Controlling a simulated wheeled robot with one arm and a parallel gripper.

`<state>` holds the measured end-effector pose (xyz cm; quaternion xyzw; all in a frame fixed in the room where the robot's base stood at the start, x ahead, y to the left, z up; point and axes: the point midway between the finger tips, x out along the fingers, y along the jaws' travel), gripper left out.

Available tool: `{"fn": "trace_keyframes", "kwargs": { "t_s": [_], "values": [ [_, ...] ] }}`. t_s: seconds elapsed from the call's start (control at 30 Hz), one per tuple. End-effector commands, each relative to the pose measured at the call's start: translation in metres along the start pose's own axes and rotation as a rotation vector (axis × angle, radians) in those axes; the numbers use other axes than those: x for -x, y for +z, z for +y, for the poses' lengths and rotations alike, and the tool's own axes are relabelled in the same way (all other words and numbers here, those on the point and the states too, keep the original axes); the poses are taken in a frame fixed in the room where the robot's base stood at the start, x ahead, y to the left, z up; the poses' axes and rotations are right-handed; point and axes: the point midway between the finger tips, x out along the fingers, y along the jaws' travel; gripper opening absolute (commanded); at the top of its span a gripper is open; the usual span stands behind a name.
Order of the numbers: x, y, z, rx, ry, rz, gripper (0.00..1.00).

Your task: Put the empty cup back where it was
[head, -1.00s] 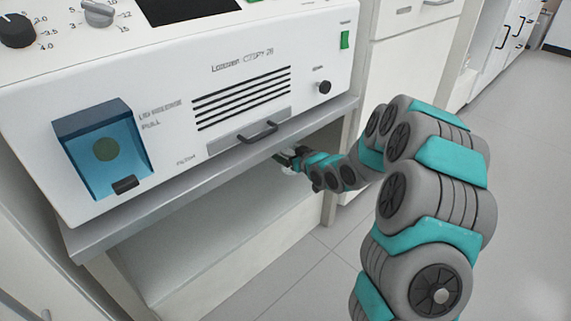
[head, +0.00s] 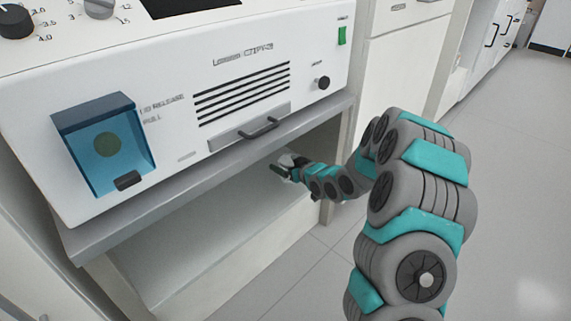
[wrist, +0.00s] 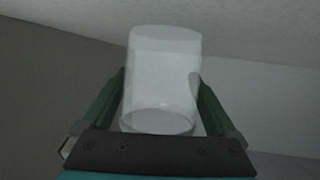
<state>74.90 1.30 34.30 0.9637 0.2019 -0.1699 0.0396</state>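A clear, empty-looking cup (wrist: 162,80) stands between the two green fingers of my gripper (wrist: 162,98) in the wrist view. The fingers press against its left and right sides, so my gripper is shut on it. In the head view my gripper (head: 284,168) is inside the open shelf space under the white machine. Only a small pale part of the cup (head: 288,159) shows there. I cannot tell whether the cup's base touches the shelf.
The white machine (head: 240,75) stands on a grey countertop (head: 200,168) directly above the shelf space. The shelf floor (head: 190,240) at the left is bare. A cabinet side panel (head: 328,190) bounds the opening on the right. Open floor (head: 500,190) lies at the right.

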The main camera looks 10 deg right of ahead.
Motion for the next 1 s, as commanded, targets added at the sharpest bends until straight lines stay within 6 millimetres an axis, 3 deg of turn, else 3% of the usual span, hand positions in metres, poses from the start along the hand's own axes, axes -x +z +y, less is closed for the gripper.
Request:
{"fn": "trace_keyframes", "kwargs": {
  "t_s": [0.37,1.0],
  "values": [
    [0.003,-0.004,0.0,0.001,0.0,0.002,1.0],
    [0.11,-0.004,0.001,0.001,0.002,0.001,1.0]
  ]
}}
